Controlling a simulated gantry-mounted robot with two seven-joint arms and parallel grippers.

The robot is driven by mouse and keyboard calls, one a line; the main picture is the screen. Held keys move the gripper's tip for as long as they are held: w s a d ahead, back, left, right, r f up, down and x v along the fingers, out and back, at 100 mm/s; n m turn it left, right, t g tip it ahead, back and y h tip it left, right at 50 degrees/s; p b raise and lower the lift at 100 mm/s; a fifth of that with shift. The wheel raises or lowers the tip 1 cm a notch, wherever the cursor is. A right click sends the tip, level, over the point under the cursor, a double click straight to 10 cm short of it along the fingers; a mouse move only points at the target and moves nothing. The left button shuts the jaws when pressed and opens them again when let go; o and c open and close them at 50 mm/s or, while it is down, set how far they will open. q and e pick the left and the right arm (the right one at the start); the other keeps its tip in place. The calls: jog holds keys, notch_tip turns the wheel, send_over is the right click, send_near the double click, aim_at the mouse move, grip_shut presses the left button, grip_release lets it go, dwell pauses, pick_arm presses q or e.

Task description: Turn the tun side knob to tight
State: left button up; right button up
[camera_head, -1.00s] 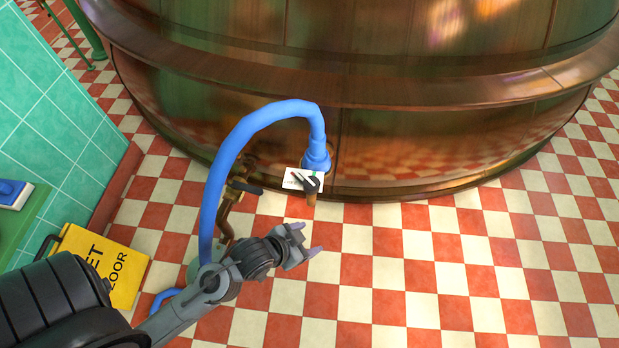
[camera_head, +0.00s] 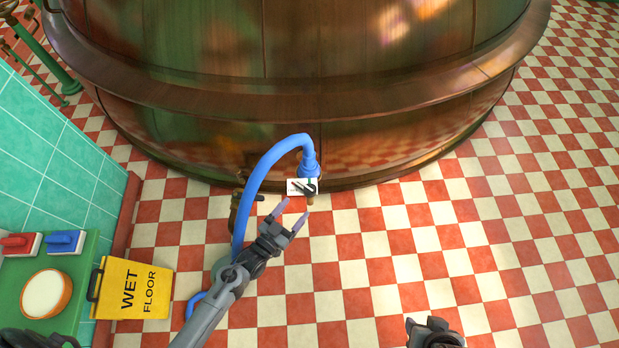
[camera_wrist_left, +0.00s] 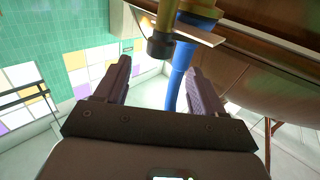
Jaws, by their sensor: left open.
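The copper tun (camera_head: 285,75) fills the top of the head view. A blue hose (camera_head: 262,178) arches up to the fitting. My left gripper (camera_head: 291,213) is open and empty just below and left of the knob, apart from it. In the left wrist view, a dark-ended brass part (camera_wrist_left: 160,42) shows above and between the open fingers. The knob's marks are too small to read. My right gripper (camera_head: 433,330) is partly cut off at the bottom edge.
A brass valve (camera_head: 237,205) stands left of the fitting, behind the hose. A yellow wet floor sign (camera_head: 132,290) stands at left. A green shelf (camera_head: 75,270) holds brushes (camera_head: 66,241) and a round bowl (camera_head: 43,294). The checkered floor at right is clear.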

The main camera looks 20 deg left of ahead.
aim_at(313, 185)
pick_arm(q)
jog(key=shift+w+d+r, duration=0.15)
jog(key=shift+w+r, duration=0.05)
jog(key=shift+w, duration=0.45)
jog(key=b+x, duration=0.4)
jog(key=x, duration=0.4)
jog(key=shift+w, duration=0.3)
jog(key=shift+w+d, duration=0.15)
jog(key=shift+w, duration=0.2)
jog(key=c, duration=1)
